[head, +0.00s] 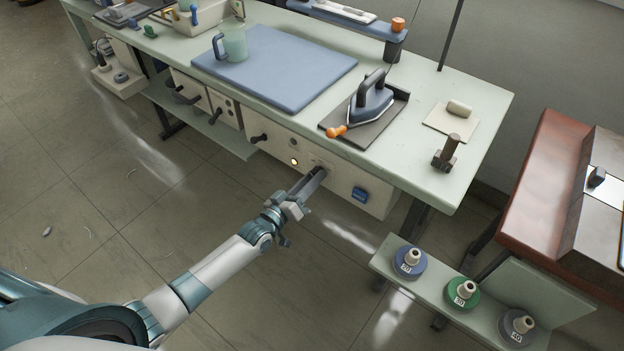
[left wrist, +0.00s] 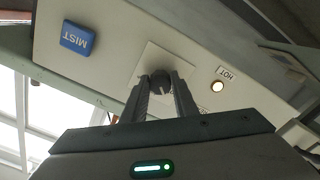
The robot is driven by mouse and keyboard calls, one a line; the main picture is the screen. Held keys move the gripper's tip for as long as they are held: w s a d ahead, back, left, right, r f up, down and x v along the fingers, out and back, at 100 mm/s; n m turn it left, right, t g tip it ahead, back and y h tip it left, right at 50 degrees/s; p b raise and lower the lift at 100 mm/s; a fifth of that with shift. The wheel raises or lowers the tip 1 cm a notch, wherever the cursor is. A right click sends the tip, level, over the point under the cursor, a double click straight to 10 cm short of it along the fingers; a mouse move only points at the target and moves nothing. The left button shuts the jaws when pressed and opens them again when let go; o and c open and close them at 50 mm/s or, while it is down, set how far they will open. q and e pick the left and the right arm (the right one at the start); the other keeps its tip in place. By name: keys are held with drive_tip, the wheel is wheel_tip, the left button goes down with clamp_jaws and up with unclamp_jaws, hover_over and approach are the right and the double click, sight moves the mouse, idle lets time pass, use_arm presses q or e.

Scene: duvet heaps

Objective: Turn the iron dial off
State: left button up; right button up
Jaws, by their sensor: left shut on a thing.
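The iron dial (left wrist: 160,77) is a small dark knob on a pale square plate on the front of the cream panel (head: 270,148). My left gripper (head: 317,176) reaches up to the panel under the table edge. In the left wrist view its two fingers (left wrist: 159,90) are shut on the dial, one on each side. In the head view the fingers mostly hide the dial. A small round lamp (left wrist: 217,87) beside it glows pale yellow, near a label reading HOT (left wrist: 226,73). The dial's pointer direction cannot be told. My right gripper is not in view.
A blue MIST button (head: 360,194) sits right of the dial, and another dark knob (head: 260,138) is to the left. The iron (head: 373,98) stands on a dark rest above. A low shelf with several spools (head: 463,290) is at lower right. The floor at left is mostly clear.

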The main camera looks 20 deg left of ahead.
use_arm(q)
drive_tip(key=n, duration=0.2)
drive_tip(key=shift+n, duration=0.3)
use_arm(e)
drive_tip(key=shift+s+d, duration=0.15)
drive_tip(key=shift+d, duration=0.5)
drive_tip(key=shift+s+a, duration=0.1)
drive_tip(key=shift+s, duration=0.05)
use_arm(q)
drive_tip(key=o, duration=1.1)
drive_tip(key=shift+c, duration=0.2)
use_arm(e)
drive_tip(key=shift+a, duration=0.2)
